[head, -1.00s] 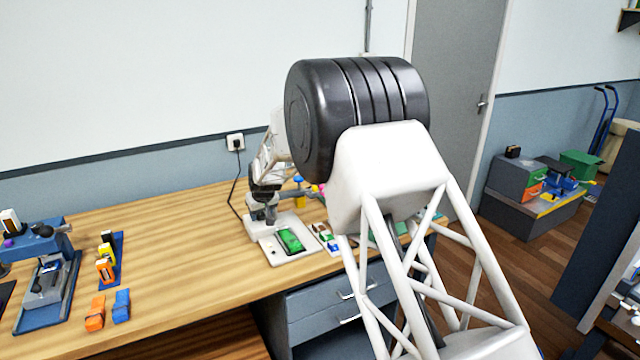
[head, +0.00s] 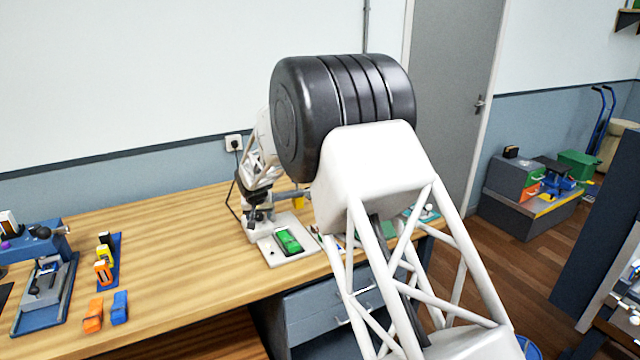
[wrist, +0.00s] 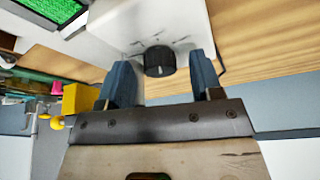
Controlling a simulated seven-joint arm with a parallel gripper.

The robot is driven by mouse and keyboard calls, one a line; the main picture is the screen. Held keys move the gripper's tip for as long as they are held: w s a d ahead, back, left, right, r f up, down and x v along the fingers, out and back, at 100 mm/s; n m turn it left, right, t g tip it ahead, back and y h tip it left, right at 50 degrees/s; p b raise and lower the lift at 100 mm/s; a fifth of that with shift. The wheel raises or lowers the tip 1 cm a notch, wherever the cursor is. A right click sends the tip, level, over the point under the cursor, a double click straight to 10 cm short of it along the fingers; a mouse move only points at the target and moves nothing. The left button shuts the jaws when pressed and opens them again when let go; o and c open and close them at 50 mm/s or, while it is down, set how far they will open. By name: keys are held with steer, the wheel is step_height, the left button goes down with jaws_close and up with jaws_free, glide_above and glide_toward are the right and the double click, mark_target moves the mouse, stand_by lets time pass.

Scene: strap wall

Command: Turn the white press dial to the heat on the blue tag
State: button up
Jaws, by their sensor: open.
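The white press (head: 286,257) stands toward the right end of the wooden bench, with a green piece (head: 288,241) on its bed. In the wrist view the press housing (wrist: 185,18) fills the top middle. Its dial (wrist: 159,60) is a black round knob with a pale pointer line; marks around it are too small to read. My gripper (wrist: 160,66) is open, its blue fingers on either side of the dial. I cannot tell whether they touch it. In the head view my arm hides the dial. I cannot make out the blue tag for certain.
A yellow block (wrist: 82,100) lies close beside one finger in the wrist view. A blue press (head: 42,285) stands at the bench's left, with orange (head: 93,315) and blue (head: 120,306) pieces near it. The bench middle is clear. A wall socket (head: 233,143) is behind.

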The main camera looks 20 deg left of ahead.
steer(key=shift+m, duration=0.6)
steer(key=v, duration=0.8)
steer(key=s+d+r, duration=0.1)
steer(key=d+r, duration=0.2)
steer(key=d, duration=0.4)
steer(key=s+d+r, duration=0.1)
steer(key=d+r, duration=0.3)
steer(key=d, duration=0.3)
steer(key=s+d+r+m+h, duration=0.1)
steer(key=d+r, duration=0.3)
steer(key=d, duration=0.4)
steer(key=shift+s, duration=0.1)
